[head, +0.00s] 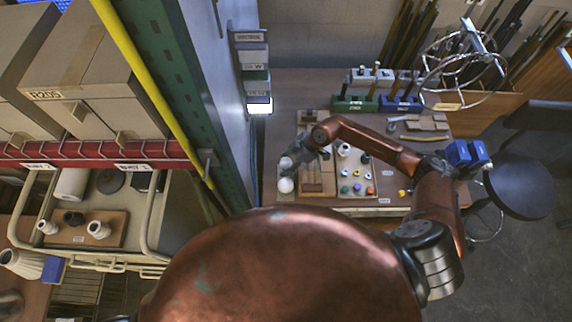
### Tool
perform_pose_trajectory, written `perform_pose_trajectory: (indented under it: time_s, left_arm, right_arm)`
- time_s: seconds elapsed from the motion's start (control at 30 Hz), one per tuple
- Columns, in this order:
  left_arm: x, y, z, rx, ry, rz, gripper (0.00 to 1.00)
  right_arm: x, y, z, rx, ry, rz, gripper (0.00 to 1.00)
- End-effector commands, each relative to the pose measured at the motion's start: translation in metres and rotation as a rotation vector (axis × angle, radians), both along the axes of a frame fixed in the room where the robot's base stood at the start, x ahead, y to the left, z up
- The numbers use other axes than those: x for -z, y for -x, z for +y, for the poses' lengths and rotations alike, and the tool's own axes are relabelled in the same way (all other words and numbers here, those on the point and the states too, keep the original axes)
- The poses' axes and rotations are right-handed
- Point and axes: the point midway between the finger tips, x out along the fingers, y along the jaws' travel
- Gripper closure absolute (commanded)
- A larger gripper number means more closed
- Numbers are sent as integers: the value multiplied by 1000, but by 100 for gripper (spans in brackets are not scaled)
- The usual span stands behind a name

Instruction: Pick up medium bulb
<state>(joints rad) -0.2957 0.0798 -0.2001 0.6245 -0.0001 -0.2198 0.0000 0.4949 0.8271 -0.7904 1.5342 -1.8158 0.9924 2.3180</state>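Two round white bulbs stand at the left end of the workbench: an upper bulb (286,163) and a lower bulb (285,185). The lower one looks slightly larger, and I cannot tell for sure which is the medium bulb. My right arm reaches across the bench from the right. My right gripper (301,153) is just right of the upper bulb and partly overlaps that area. Its fingers are small and dark, so I cannot tell whether it is open, shut or touching the bulb. My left gripper is not in view.
A wooden block rack (317,180) lies right of the bulbs, beside a pale tray of coloured caps (357,188). Green (355,104) and blue (401,104) tool holders stand at the back. A tall green shelf post (190,100) rises left of the bench. A dark round stool (519,186) stands at right.

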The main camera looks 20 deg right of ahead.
Motion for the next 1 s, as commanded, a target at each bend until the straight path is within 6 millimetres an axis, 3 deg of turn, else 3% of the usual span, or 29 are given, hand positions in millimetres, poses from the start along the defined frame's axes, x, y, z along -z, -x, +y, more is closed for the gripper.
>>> perform_pose_trajectory:
  time_s: [0.53,0.83,1.0]
  left_arm:
    - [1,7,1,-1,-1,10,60]
    - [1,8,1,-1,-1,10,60]
    - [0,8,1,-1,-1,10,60]
  right_arm:
    - [0,0,0,1,0,0,85]
    - [-3,0,0,1,0,0,85]
    - [-17,-1,0,-1,0,-2,85]
